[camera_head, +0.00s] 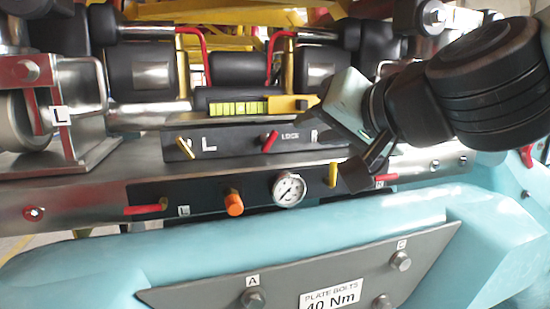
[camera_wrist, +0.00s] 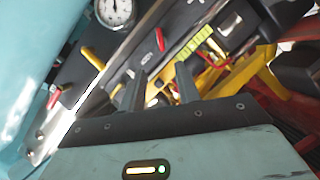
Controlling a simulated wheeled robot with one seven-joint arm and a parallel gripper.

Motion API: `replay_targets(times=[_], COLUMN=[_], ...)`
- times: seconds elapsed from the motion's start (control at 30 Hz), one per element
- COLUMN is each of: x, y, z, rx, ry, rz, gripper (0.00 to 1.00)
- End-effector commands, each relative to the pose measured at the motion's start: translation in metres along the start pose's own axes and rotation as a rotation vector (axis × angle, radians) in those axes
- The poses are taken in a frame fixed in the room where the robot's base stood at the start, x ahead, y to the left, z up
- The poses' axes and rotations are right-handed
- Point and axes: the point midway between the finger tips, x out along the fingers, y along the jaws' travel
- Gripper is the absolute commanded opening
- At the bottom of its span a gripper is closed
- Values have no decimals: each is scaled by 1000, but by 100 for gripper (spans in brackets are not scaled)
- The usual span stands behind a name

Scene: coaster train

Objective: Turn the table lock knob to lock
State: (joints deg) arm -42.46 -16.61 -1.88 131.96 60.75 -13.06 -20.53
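The red knob (camera_head: 269,141) sits by the word LOCK on the black upper panel (camera_head: 230,143), between L and R marks. I take it as the table lock knob; it slants up to the right. It also shows in the wrist view (camera_wrist: 160,40), beyond my fingertips. My gripper (camera_head: 362,172) is to the right of the knob, in front of the panel's right end, and covers part of the R side. In the wrist view my two gripper fingers (camera_wrist: 160,76) stand apart, so the gripper is open. I see no contact with the red knob.
A yellow lever (camera_head: 184,147) stands by the L mark. Below, a lower panel carries an orange knob (camera_head: 234,203), a round gauge (camera_head: 289,189), another yellow lever (camera_head: 332,174) and a red handle (camera_head: 141,209). A yellow-green level strip (camera_head: 238,107) lies just above the knob.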

Motion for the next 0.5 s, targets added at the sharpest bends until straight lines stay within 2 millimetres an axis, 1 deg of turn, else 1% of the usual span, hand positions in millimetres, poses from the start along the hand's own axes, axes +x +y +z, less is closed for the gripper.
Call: replay_targets(times=[0.03,0.2,0.5], x=[7,21,84], y=[4,3,0], z=[5,5,4], rx=[2,3,-1], ry=[1,2,-2], rz=[0,-7,-5], gripper=[33,33,33])
